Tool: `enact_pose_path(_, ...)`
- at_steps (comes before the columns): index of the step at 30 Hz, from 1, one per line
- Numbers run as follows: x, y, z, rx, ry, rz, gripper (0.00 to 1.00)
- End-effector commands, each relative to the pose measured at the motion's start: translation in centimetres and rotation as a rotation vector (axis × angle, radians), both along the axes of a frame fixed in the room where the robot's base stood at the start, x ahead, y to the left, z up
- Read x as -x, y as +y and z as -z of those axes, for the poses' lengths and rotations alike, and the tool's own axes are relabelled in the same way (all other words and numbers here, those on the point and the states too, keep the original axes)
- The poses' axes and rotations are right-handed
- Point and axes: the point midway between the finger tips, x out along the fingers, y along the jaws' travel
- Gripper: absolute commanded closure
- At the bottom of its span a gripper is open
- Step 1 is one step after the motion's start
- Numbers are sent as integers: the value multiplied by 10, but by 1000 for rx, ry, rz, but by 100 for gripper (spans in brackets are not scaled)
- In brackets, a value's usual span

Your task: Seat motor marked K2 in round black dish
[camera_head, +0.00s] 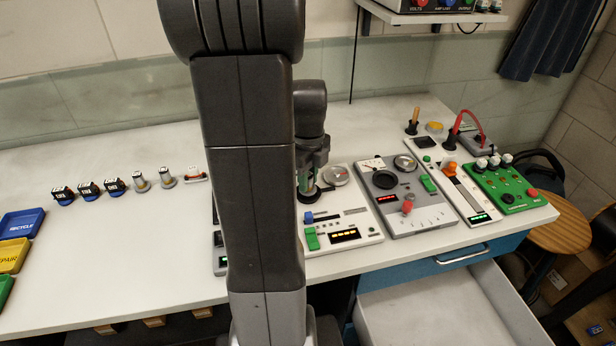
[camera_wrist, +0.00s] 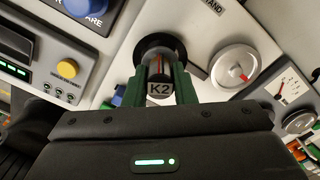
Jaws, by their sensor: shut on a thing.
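The motor marked K2 (camera_wrist: 159,88) is between the green fingers of my gripper (camera_wrist: 160,92), its label facing the wrist camera. My gripper (camera_head: 309,180) is shut on it. The round black dish (camera_wrist: 150,44) is right beyond the motor's far end, on a pale panel. In the head view the dish (camera_head: 308,197) sits on the white instrument beneath my gripper. The motor's end overlaps the dish in the wrist view; I cannot tell whether it touches the bottom. In the head view the motor is mostly hidden by the fingers.
A white instrument (camera_head: 345,222) with a silver dial (camera_head: 335,175) bears the dish. A grey instrument (camera_head: 405,205) and a green board (camera_head: 503,186) stand to the right. Several small parts (camera_head: 113,186) line the left bench. A drawer (camera_head: 450,305) is open in front.

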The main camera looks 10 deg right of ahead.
Motion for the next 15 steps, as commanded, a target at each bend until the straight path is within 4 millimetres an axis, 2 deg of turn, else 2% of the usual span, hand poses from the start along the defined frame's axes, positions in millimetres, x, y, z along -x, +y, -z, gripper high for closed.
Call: enact_pose_path(15,0,0,5,0,0,0,100)
